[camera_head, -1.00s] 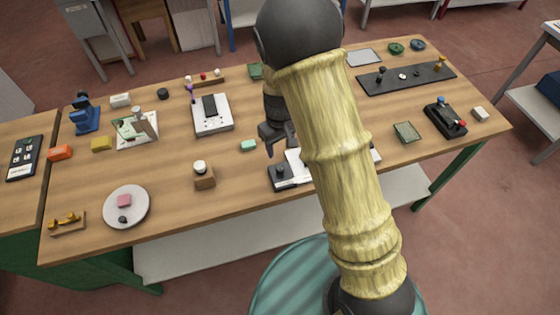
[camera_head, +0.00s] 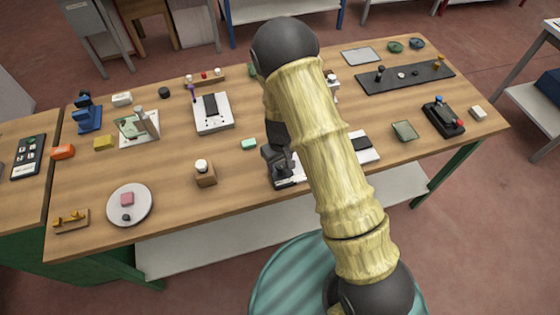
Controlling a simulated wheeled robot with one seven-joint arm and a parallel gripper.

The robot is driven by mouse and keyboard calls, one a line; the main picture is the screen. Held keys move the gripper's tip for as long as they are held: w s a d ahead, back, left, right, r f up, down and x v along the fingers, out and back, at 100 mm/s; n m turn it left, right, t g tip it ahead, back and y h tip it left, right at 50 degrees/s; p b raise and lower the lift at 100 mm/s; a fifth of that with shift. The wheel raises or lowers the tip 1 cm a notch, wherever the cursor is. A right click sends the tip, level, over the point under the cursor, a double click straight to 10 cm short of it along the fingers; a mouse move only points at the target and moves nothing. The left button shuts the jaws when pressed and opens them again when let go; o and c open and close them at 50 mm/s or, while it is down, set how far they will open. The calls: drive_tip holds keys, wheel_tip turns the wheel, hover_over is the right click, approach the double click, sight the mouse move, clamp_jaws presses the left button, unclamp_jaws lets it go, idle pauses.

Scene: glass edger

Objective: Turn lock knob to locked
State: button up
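A white, flat device (camera_head: 362,156) with dark parts lies near the front edge of the wooden table, mostly behind my arm. A black block (camera_head: 286,183) at its left end carries a small dark knob in the earlier view; I take this for the lock knob, but its label is not readable. My dark gripper (camera_head: 279,166) is right over this block and hides the knob. I cannot tell whether the fingers touch or hold the knob, or which way it is turned.
A wooden block with a white knob (camera_head: 205,173) stands left of my gripper. A small green block (camera_head: 249,144) lies just behind it. A white box with a dark top (camera_head: 212,112) is farther back.

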drive_tip(key=c, duration=0.9)
drive_tip(key=shift+c, duration=0.2)
drive_tip(key=shift+m, duration=0.3)
drive_tip(key=m, duration=0.5)
drive_tip(key=shift+b, duration=0.4)
drive_tip(key=m, duration=0.6)
drive_tip(key=shift+m, duration=0.3)
drive_tip(key=o, duration=1)
drive_tip(key=shift+r, duration=0.15)
